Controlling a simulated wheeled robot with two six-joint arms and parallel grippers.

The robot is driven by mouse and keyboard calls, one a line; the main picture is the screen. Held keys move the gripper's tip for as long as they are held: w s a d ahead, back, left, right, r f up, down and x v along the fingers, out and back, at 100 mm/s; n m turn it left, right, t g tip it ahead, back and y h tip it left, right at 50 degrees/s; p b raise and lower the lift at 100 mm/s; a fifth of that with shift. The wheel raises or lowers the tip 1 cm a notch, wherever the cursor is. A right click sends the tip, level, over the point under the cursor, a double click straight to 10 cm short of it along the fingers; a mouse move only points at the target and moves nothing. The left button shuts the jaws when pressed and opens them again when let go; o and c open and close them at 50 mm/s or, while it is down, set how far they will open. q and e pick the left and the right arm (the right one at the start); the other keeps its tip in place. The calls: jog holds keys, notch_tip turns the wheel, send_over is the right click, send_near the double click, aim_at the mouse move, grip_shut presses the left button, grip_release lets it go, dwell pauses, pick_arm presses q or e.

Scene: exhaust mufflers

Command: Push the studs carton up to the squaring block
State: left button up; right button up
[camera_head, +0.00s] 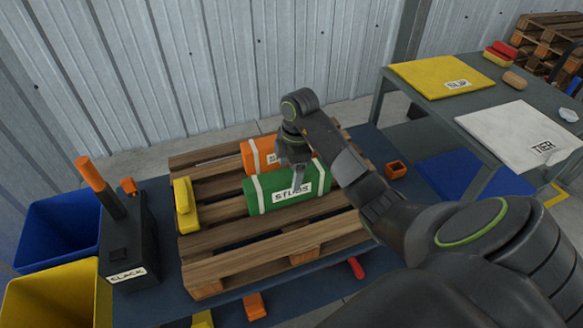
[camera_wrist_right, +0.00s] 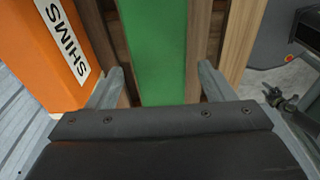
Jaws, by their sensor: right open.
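The green studs carton (camera_head: 312,184) lies on the wooden pallet, with white straps and a STUDS label facing me. It also shows in the right wrist view (camera_wrist_right: 152,50). A yellow block (camera_head: 186,207), apparently the squaring block, stands at the pallet's left side. A gap of bare slats separates it from the carton's left end. My right gripper (camera_head: 298,180) is open over the carton. In the wrist view its fingers (camera_wrist_right: 161,85) are on either side of the green carton; I cannot tell whether they touch it. My left gripper is not in view.
The orange shims carton (camera_head: 249,153) lies just behind the studs carton. The pallet (camera_head: 240,264) has bare slats in front. A black box marked SLACK (camera_head: 128,245) stands at left near blue and yellow bins. A table (camera_head: 430,97) with yellow and white sheets is at right.

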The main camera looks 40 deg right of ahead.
aim_at(289, 174)
jog(key=f+b, duration=0.1)
jog(key=f, duration=0.2)
jog(key=shift+a+b, duration=0.2)
jog(key=shift+b, duration=0.1)
jog(key=shift+f, duration=0.4)
jog(key=shift+a+f, duration=0.2)
jog(key=shift+f, duration=0.85)
jog(key=c, duration=1.2)
jog(key=shift+w, duration=0.1)
jog(key=shift+c, duration=0.2)
